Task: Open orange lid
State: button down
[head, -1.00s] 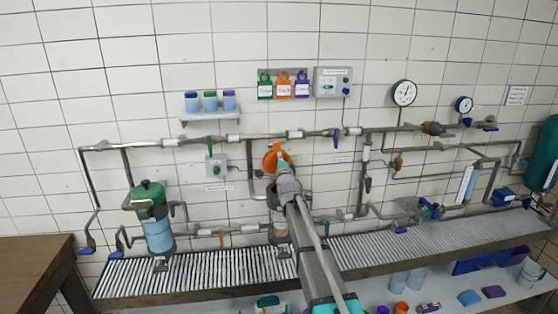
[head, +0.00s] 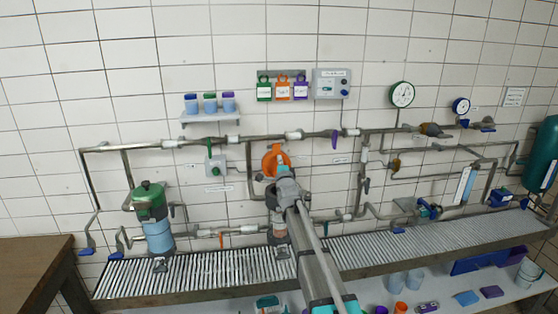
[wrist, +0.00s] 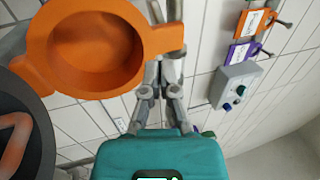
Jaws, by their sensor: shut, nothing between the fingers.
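The orange lid (head: 270,160) stands raised at the back of its grey housing (head: 271,199), near the wall pipes. In the wrist view the lid (wrist: 90,50) fills the upper left, its hollow inner side facing the camera. Its tab reaches right to my gripper (wrist: 166,20). The fingers are shut with nothing between them and lie close beside the tab; I cannot tell whether they touch it. The dark open rim of the housing (wrist: 42,130) shows at the lower left, with an orange-red shape inside. In the head view my gripper (head: 282,164) is in front of the lid and partly hides it.
A pipe (head: 200,142) runs along the wall behind. A green-topped filter (head: 152,205) stands at left on the ribbed bench (head: 200,271). Green, orange and purple tags (head: 283,88) and a grey control box (head: 331,83) hang above. Wall space around the lid is open.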

jog(key=s+r+p, duration=0.1)
jog(key=s, duration=1)
jog(key=shift+d+r, duration=0.15)
jog(key=shift+d, duration=0.3)
jog(key=s+d+f+n+g+h, duration=0.1)
jog(key=s+d+f+n+g, duration=0.1)
jog(key=s+f+n+g, duration=0.55)
jog(key=s+d+f+n+g, duration=0.2)
jog(key=s+f+g, duration=0.3)
jog(key=f, duration=0.5)
jog(key=s+d+f+n+g, duration=0.1)
jog(key=s+f+n+g, duration=0.2)
jog(key=s, duration=0.8)
jog(key=s+d+f+n+g, duration=0.1)
jog(key=s+f+n+g, duration=0.3)
jog(key=s, duration=0.8)
jog(key=shift+n+g+b, duration=0.35)
jog(key=shift+g+b, duration=0.05)
jog(key=shift+g, duration=0.45)
jog(key=shift+s, duration=0.1)
